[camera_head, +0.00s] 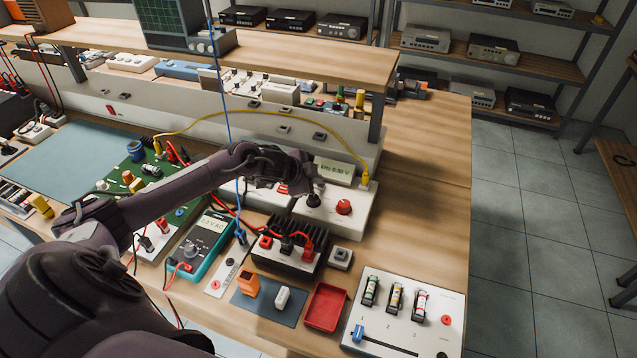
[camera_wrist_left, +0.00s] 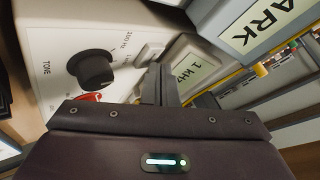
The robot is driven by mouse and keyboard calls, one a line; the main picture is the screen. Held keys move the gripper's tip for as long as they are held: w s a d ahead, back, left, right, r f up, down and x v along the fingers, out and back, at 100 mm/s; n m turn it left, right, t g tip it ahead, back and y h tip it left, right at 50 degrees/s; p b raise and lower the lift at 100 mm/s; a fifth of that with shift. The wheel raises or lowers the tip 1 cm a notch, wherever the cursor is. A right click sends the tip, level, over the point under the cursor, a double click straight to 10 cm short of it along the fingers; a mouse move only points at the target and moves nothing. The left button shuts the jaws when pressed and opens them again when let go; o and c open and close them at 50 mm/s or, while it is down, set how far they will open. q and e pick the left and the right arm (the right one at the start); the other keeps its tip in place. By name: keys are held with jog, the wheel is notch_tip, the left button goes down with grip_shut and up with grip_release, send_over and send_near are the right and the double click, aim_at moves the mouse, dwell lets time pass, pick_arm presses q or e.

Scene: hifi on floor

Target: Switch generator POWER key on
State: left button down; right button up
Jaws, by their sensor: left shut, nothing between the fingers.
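The generator (camera_head: 350,224) is a white sloped box at the right of the bench, with a black knob, a red knob and a lit display reading kHz and 0.50 V. In the left wrist view the generator panel (camera_wrist_left: 50,45) shows a black knob marked TONE (camera_wrist_left: 93,69), a display reading 1 kHz (camera_wrist_left: 188,73) and pale keys (camera_wrist_left: 151,51). No POWER label is readable. My left gripper (camera_head: 284,178) is shut and empty over the left part of the generator. Its fingers (camera_wrist_left: 158,84) reach in front of the panel by the keys; I cannot tell if they touch.
A yellow cable (camera_head: 235,111) arches behind my left arm to the generator. A black finned block (camera_head: 283,255), red tray (camera_head: 325,306) and white fuse panel (camera_head: 408,318) lie in front. A shelf (camera_head: 330,62) overhangs the back. Bare wood (camera_head: 430,180) lies right.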

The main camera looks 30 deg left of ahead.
pick_arm(q)
jog(key=shift+r, duration=0.3)
notch_tip(320, 180, up, 6)
jog(key=p, duration=0.6)
jog(key=shift+f, duration=0.1)
dwell(0.4)
